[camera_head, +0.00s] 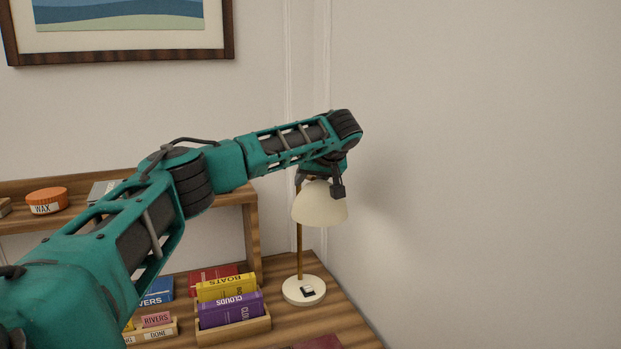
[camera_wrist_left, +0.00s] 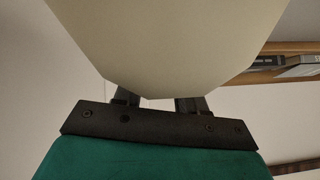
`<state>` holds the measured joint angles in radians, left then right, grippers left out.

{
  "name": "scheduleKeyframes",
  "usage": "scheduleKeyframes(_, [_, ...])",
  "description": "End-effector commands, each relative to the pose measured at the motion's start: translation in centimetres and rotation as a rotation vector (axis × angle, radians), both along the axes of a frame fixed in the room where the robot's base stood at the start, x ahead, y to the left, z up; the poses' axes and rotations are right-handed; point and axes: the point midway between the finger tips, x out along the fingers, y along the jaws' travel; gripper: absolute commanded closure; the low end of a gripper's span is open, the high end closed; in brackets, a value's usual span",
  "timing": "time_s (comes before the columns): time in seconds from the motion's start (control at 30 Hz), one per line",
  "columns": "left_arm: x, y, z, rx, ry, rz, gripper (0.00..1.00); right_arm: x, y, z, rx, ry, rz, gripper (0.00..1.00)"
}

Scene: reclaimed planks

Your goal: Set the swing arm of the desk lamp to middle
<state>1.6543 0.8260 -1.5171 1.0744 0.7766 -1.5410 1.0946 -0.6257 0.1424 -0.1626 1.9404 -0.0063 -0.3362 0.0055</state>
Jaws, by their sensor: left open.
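The desk lamp has a cream dome shade (camera_head: 318,207), a thin brown stem (camera_head: 299,250) and a round white base (camera_head: 303,290) with a small dark mark on it. It stands on the wooden desk at the right. My left gripper (camera_head: 337,189) is at the top of the shade, with the arm above it hiding the lamp's upper joint and swing arm. In the left wrist view the shade (camera_wrist_left: 160,45) fills the upper middle and covers the fingertips. The gripper (camera_wrist_left: 158,104) is open; I cannot tell whether it touches the shade. My right gripper is not in view.
A wooden box with yellow and purple books (camera_head: 230,308) stands left of the lamp base. A raised shelf (camera_head: 235,198) holds an orange-lidded wax tin (camera_head: 46,201). The wall is close behind and right of the lamp. A framed picture (camera_head: 120,58) hangs above.

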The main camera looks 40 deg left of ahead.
Motion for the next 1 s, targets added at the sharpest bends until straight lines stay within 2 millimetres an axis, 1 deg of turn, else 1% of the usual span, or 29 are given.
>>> scheduleKeyframes(0.17, [0.01,-0.03,-0.01,0.0,0.001,-0.001,0.61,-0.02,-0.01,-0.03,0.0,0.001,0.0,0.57])
scheduleKeyframes(0.57, [0.01,-0.07,0.03,0.0,0.0,-0.001,0.99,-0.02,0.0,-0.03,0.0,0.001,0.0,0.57])
scheduleKeyframes(1.0, [0.0,-0.05,0.05,0.0,-0.001,-0.001,1.0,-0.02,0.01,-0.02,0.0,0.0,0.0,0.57])
